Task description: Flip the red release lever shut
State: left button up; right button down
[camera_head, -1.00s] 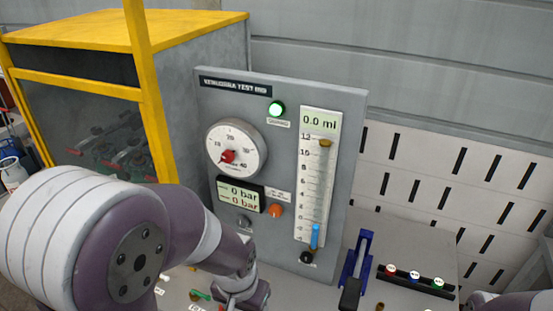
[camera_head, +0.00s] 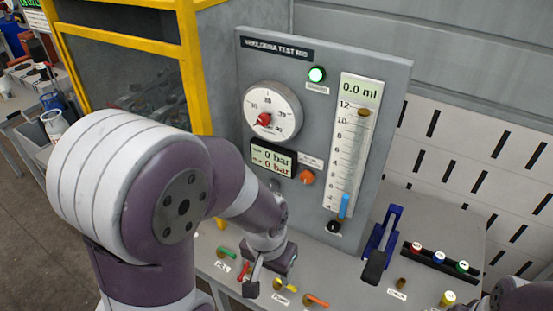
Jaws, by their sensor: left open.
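A small red lever (camera_head: 243,270) stands at the bench front, just left of my left gripper (camera_head: 265,280). It is partly hidden by the gripper, so I cannot tell its angle or whether they touch. An orange-red handle (camera_head: 317,300) on a brass fitting lies farther right, near the bottom edge. I cannot tell which is the release lever. My left gripper is open, pointing down low over the bench with nothing visible between its fingers. Only a piece of my right arm shows at the bottom right; its gripper is out of view.
A green lever (camera_head: 228,252) and a yellow lever (camera_head: 286,286) flank the gripper. The grey test panel (camera_head: 225,102) rises behind. A blue clamp-like part (camera_head: 383,240) and a black rack (camera_head: 440,262) with coloured caps stand to the right. A yellow-framed cabinet (camera_head: 188,70) is at left.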

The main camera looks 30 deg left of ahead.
aim_at(240, 279)
jog(key=u, duration=1.3)
jog(key=i+j+z, duration=0.2)
jog(key=j, duration=0.2)
jog(key=i+j+z, duration=0.2)
jog(key=j, duration=0.25)
jog(key=i+j+z, duration=0.2)
jog(key=j, duration=0.25)
jog(key=j+z, duration=0.2)
jog(key=j, duration=0.3)
jog(key=i+j+z, duration=0.2)
jog(key=j, duration=0.3)
jog(key=k, duration=0.05)
